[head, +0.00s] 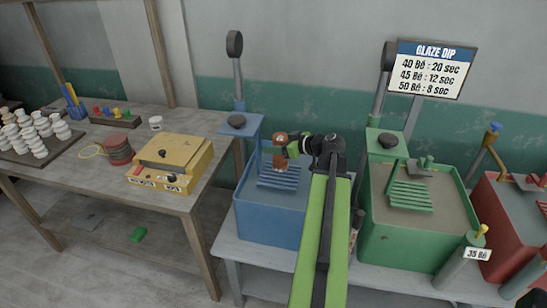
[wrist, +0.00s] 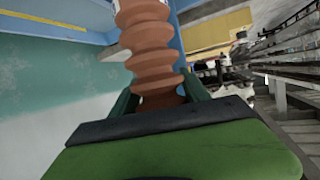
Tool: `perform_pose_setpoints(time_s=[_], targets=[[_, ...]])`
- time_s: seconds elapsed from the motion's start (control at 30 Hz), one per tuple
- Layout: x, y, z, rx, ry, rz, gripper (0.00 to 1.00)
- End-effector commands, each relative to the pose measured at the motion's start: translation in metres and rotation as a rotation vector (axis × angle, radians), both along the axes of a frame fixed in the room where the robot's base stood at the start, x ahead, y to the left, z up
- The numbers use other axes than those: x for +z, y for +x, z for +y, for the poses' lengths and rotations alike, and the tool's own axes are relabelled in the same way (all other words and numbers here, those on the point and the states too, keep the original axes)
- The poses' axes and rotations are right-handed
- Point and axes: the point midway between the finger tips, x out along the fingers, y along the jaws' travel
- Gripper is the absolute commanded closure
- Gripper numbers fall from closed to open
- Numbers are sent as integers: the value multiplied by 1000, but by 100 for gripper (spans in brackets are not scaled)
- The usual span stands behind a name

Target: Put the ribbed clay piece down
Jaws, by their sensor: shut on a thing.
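The ribbed clay piece (wrist: 148,45) is reddish brown with stacked rounded rings. In the wrist view it stands between the two dark green fingers of my gripper (wrist: 158,97), which is shut on it. In the head view the clay piece (head: 280,138) shows at the left end of my gripper (head: 290,148), partly covered by it. It appears over the blue tub (head: 262,215), above the blue slatted rack (head: 278,178). I cannot tell whether its bottom touches anything.
A green tub (head: 400,240) with its own rack stands to the right, and a red tub (head: 510,230) beyond it. A blue plate (head: 241,128) on a post stands close left. A wooden table (head: 100,165) holds a yellow box (head: 170,162) and several white pieces.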

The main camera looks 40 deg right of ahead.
Motion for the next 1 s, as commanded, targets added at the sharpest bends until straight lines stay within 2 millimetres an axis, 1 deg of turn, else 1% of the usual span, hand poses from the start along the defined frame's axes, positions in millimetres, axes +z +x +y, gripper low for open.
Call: perform_pose_setpoints(time_s=[0.03, 0.2, 0.27, 0.47, 0.6, 0.63, 0.77, 0.8, 1.0], targets=[[-11, 0, 0, 0, 0, -1, 100], [-39, 0, 0, 0, 0, -1, 100], [-41, 0, 0, 0, 0, -1, 100], [-36, 0, -1, 0, 0, -1, 100], [-41, -1, -1, 0, 0, -1, 100], [-40, -1, -1, 0, 0, 0, 44], [-40, -1, -1, -1, 0, 0, 26], [-40, -1, -1, -1, 0, 0, 24], [-40, -1, -1, -1, 0, 0, 24]])
